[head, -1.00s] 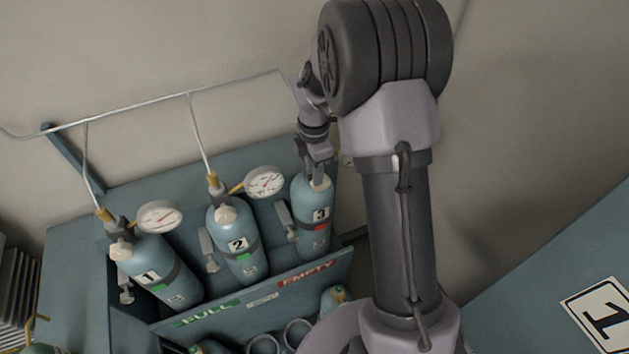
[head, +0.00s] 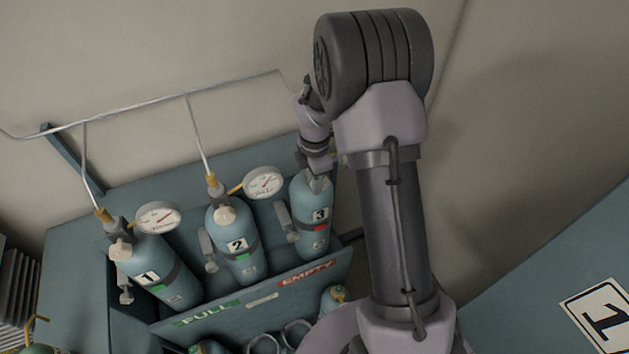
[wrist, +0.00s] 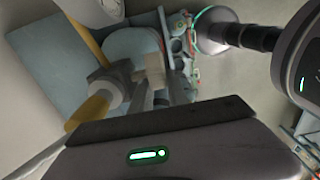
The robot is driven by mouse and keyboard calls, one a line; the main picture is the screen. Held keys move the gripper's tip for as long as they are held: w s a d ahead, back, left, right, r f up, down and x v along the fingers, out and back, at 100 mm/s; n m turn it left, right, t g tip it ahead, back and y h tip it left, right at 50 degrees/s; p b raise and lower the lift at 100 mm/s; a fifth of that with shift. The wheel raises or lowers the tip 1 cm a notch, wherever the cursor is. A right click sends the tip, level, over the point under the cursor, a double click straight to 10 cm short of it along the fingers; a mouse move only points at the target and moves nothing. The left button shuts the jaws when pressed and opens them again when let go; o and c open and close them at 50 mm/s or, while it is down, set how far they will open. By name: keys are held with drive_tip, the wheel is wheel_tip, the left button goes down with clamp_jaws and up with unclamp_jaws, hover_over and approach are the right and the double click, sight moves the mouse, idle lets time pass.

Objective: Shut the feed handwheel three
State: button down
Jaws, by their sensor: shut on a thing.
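Cylinder three (head: 311,238), light blue with a "3" label and a red tag, stands at the right of the rack. My gripper (head: 317,180) is at its top, shut on the handwheel there. The fingers mostly hide the handwheel in the head view. In the wrist view, a pale round fitting (wrist: 112,88) with a brass part (wrist: 90,110) shows beside the fingers (wrist: 154,80). How far the handwheel is turned cannot be told.
Cylinder one (head: 165,280) and cylinder two (head: 238,252), with green tags and round gauges, stand to the left. Thin pipes run above them. The blue rack front (head: 255,300) carries "FULL" and "EMPTY" labels. A blue surface (head: 540,270) with a marked plate lies right.

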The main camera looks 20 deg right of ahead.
drive_tip(key=shift+d+y, duration=0.1)
drive_tip(key=shift+y, duration=0.2)
drive_tip(key=shift+d+r+y, duration=0.1)
drive_tip(key=shift+d+y, duration=0.05)
drive_tip(key=shift+y, duration=0.75)
drive_tip(key=shift+d+r+y+b, duration=0.15)
drive_tip(key=shift+y+b, duration=0.4)
drive_tip(key=shift+y, duration=0.35)
drive_tip(key=shift+d+r+y+b, duration=0.15)
drive_tip(key=shift+y+b, duration=0.4)
drive_tip(key=shift+y, duration=0.35)
drive_tip(key=c, duration=1.6)
unclamp_jaws()
drive_tip(key=shift+o, duration=0.2)
drive_tip(key=shift+f, duration=0.1)
drive_tip(key=v, duration=1.7)
drive_tip(key=shift+d, duration=0.3)
